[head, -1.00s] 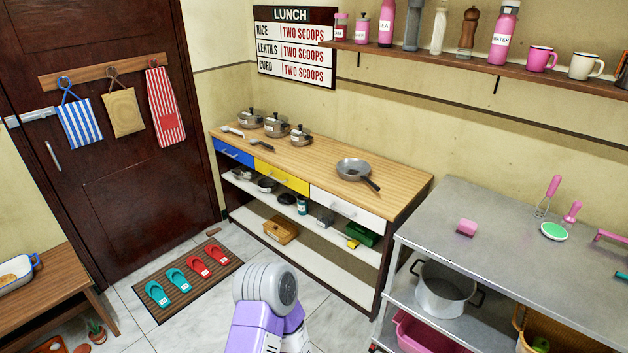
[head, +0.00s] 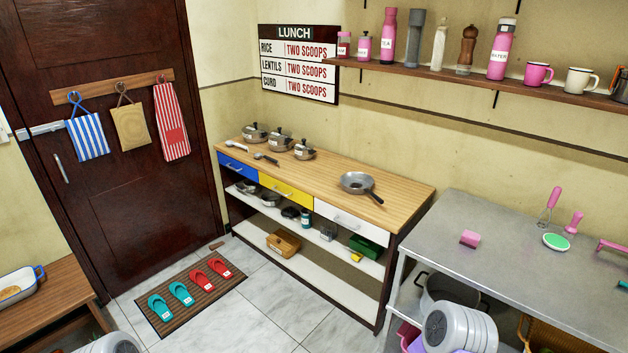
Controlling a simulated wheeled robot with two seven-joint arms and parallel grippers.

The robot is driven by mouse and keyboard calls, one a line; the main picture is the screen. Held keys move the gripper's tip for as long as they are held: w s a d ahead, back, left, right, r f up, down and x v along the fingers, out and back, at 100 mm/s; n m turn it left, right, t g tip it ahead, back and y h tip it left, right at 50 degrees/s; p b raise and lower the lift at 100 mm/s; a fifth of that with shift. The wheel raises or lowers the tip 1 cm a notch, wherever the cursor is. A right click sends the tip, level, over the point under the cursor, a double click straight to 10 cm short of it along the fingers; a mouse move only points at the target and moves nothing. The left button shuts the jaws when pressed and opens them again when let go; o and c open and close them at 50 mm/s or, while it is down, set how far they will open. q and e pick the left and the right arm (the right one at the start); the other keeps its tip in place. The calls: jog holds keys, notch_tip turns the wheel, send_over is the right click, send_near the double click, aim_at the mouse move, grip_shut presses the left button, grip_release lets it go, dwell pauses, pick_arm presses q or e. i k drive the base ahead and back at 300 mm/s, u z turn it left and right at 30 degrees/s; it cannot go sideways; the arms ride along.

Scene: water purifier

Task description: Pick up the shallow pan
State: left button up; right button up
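The shallow pan (head: 356,181) is a grey metal pan with a dark handle pointing down and to the right. It sits upright on the right part of the wooden countertop (head: 325,190), with clear wood around it. Parts of my arms show at the bottom edge of the head view, one at the left and one at the lower right. Neither gripper is in view, and nothing touches the pan.
The counter has blue, yellow and white drawers (head: 350,224) above open shelves. A steel table (head: 490,235) stands to its right. The tiled floor (head: 270,310) in front is partly clear, beside a slipper mat (head: 228,289).

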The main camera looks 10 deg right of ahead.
aim_at(351, 183)
jog(key=u, duration=0.65)
jog(key=i, duration=1.95)
jog(key=z, duration=0.75)
jog(key=i, duration=1.2)
jog(key=z, duration=1)
